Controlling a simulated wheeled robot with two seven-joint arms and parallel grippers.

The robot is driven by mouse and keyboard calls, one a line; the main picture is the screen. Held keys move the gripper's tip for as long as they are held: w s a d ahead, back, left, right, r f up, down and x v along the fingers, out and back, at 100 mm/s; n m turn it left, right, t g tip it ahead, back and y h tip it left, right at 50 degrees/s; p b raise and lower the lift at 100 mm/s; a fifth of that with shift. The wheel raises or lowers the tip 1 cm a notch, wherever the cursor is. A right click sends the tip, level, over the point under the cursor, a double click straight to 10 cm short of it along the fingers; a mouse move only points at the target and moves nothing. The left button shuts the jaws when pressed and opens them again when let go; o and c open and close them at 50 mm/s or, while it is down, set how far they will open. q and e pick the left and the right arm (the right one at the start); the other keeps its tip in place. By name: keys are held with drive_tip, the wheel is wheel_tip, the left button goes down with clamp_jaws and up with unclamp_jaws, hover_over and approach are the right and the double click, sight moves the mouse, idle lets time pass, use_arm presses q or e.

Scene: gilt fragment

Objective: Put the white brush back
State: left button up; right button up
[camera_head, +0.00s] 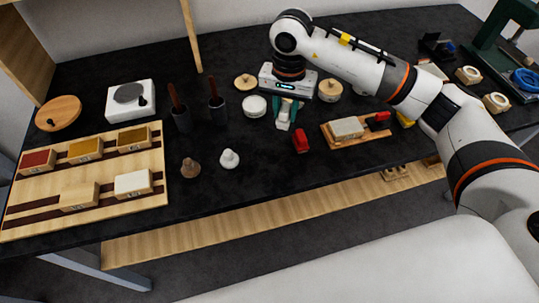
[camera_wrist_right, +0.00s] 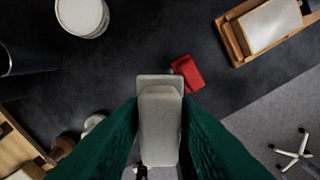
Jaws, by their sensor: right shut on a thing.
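My right gripper (camera_head: 286,112) reaches down over the black table at its middle. Its green fingers are shut on a pale grey-white, block-like piece, which I take to be the white brush (camera_head: 284,121). In the right wrist view the white brush (camera_wrist_right: 160,125) sits between the two green fingers (camera_wrist_right: 160,138), with a wider end beyond its narrower body. It appears to be held above the table; the exact gap cannot be told. My left gripper is not in view.
A red block (camera_head: 301,141) lies close right of the held piece. A wooden tray (camera_head: 330,142) with a pale block stands further right. Two dark cups (camera_head: 181,122) with brown handles, a white knob (camera_head: 229,159) and a slotted wooden board (camera_head: 110,195) are left.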

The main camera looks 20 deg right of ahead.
drive_tip(key=a+f, duration=0.1)
drive_tip(key=a+f+n, duration=0.1)
drive_tip(key=a+f, duration=0.1)
drive_tip(key=a+f+n, duration=0.1)
drive_tip(key=f, duration=0.1)
drive_tip(key=shift+s+a+f+p, duration=0.15)
drive_tip(key=shift+s+a+p, duration=0.1)
drive_tip(key=shift+s+p, duration=0.15)
wheel_tip(320, 180, down, 4)
drive_tip(key=shift+f+p, duration=0.2)
drive_tip(key=shift+p, duration=0.3)
drive_tip(key=shift+f, duration=0.3)
drive_tip(key=o, duration=0.9)
drive_tip(key=shift+o, duration=0.2)
drive_tip(key=shift+r, duration=0.15)
